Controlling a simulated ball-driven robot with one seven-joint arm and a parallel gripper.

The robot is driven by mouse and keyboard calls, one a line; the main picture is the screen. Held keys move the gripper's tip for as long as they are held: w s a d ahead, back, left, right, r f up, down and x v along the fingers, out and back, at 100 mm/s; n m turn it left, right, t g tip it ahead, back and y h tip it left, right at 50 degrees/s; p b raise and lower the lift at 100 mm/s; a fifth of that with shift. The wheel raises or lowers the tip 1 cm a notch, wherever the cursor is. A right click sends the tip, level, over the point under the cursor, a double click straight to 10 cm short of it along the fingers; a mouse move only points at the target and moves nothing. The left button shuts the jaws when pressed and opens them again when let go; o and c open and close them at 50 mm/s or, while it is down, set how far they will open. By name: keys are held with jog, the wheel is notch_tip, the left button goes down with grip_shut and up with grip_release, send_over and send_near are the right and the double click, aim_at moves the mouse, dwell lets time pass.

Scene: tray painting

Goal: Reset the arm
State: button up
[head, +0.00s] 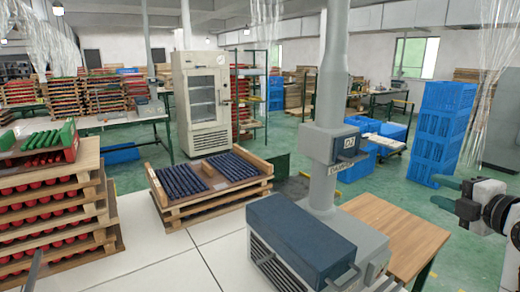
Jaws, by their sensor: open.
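My gripper (441,192) is at the right edge of the head view, pointing left. Its two greenish fingers are apart, with nothing between them. It hangs in front of the lower part of a stack of blue crates (443,130) and touches nothing that I can see. Part of the arm behind it is cut off by the picture's edge.
A wooden tray of dark blue rods (230,165) sits on the white table (170,262). Stacked trays of red pieces (50,225) stand at left, green pieces on top. A grey machine (300,240) with a column and a wooden table (395,232) stand nearer my gripper.

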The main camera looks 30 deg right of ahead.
jog(key=w+a+f+m+g+y, duration=0.1)
jog(key=a+f+m+g+y, duration=0.2)
jog(key=a+f, duration=0.75)
jog(key=w+a+f+m+g+y, duration=0.1)
jog(key=a+f+m+g, duration=0.35)
jog(key=f, duration=0.85)
jog(key=s+a+f+m+g, duration=0.6)
jog(key=s+a+f+m, duration=0.2)
jog(key=s+a+f, duration=0.8)
jog(key=shift+s+a+f+y, duration=0.2)
jog(key=shift+s+y, duration=0.1)
jog(key=shift+s, duration=0.8)
jog(key=shift+g, duration=0.25)
